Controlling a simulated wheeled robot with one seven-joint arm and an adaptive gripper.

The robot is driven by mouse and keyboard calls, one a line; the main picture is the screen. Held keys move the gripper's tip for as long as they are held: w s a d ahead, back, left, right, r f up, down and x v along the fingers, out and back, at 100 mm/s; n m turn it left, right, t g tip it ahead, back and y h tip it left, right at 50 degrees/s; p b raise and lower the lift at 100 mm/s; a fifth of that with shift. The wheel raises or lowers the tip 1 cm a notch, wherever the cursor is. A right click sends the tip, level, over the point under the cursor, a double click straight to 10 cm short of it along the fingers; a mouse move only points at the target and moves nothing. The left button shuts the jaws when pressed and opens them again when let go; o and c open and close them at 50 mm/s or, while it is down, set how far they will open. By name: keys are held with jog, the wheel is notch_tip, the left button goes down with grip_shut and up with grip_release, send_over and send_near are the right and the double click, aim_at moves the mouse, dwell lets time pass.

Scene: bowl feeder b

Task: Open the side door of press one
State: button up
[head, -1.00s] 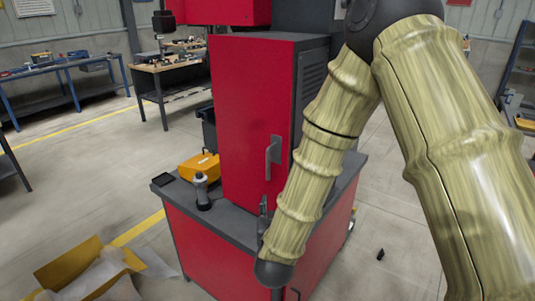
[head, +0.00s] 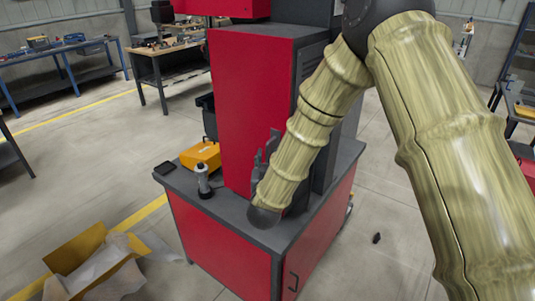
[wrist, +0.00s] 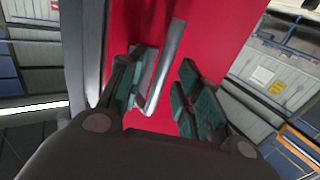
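The side door (head: 240,105) is the tall red panel on the press cabinet in the head view. It looks shut. Its grey bar handle (wrist: 166,62) shows clearly in the wrist view, standing off the red door face. My gripper (wrist: 164,84) is open, with teal pads on its fingers. The handle lies between the two fingers, closer to the left one, with a gap to the right one. Whether the left pad touches it I cannot tell. In the head view my gripper (head: 262,160) is at the handle, and my forearm partly hides both.
The press stands on a red base cabinet with a dark top (head: 235,206). A yellow box (head: 201,156) and a grey-black cylinder (head: 203,180) sit on that top, left of the door. An open carton (head: 85,265) lies on the floor at lower left. Floor to the right is mostly clear.

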jog(key=shift+w, duration=0.6)
grip_shut()
